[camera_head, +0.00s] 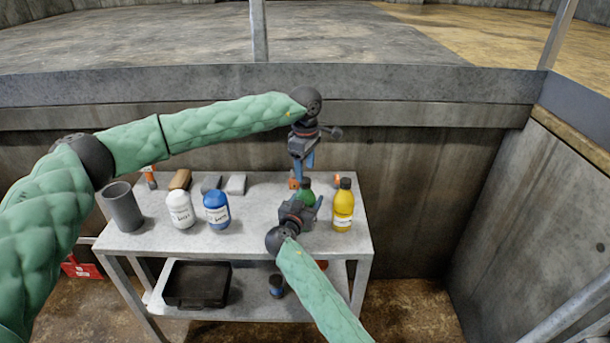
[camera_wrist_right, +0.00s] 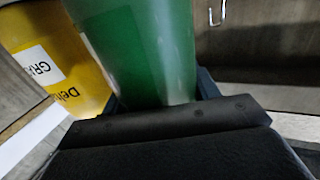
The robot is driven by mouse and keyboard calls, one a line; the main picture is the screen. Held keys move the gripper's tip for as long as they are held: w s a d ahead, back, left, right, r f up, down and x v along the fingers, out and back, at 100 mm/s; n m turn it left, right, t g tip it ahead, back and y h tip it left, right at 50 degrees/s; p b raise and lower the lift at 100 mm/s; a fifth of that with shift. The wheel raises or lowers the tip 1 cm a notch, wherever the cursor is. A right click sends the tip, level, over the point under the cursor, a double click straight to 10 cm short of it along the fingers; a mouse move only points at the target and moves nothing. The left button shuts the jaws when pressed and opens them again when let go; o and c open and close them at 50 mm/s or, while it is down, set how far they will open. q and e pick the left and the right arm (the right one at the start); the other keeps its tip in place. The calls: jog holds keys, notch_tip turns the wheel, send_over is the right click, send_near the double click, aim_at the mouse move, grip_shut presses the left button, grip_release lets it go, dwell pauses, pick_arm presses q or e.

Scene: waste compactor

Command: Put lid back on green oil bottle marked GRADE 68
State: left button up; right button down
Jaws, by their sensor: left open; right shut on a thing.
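The green bottle (camera_head: 304,196) stands at the table's back right, partly hidden by my right gripper (camera_head: 308,207). My right gripper is shut around its body; its green side fills the middle of the right wrist view (camera_wrist_right: 150,50). The part of its label in view is not readable. A dark shape shows at its top in the head view; I cannot tell whether it is the lid. My left gripper (camera_head: 302,172) is open, pointing down above and just behind the bottle. I see no separate lid clearly.
A yellow bottle (camera_head: 343,207) with a dark cap stands close right of the green one. Blue (camera_head: 216,212) and white (camera_head: 180,211) bottles and a grey cup (camera_head: 122,207) stand left. Blocks line the back. The table's (camera_head: 255,238) centre is clear.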

pick_arm(q)
notch_tip(320, 180, up, 8)
dwell(0.4)
pick_arm(e)
jog(key=shift+c, duration=1.6)
grip_release()
jog(key=shift+s+a+f, duration=0.15)
jog(key=shift+s, duration=0.2)
jog(key=b+v, duration=0.2)
jog(key=v, duration=0.4)
jog(key=shift+b, duration=0.35)
pick_arm(q)
jog(key=shift+f, duration=1.4)
pick_arm(e)
jog(key=shift+s+a, duration=0.2)
jog(key=shift+s, duration=0.3)
jog(key=shift+n, duration=0.3)
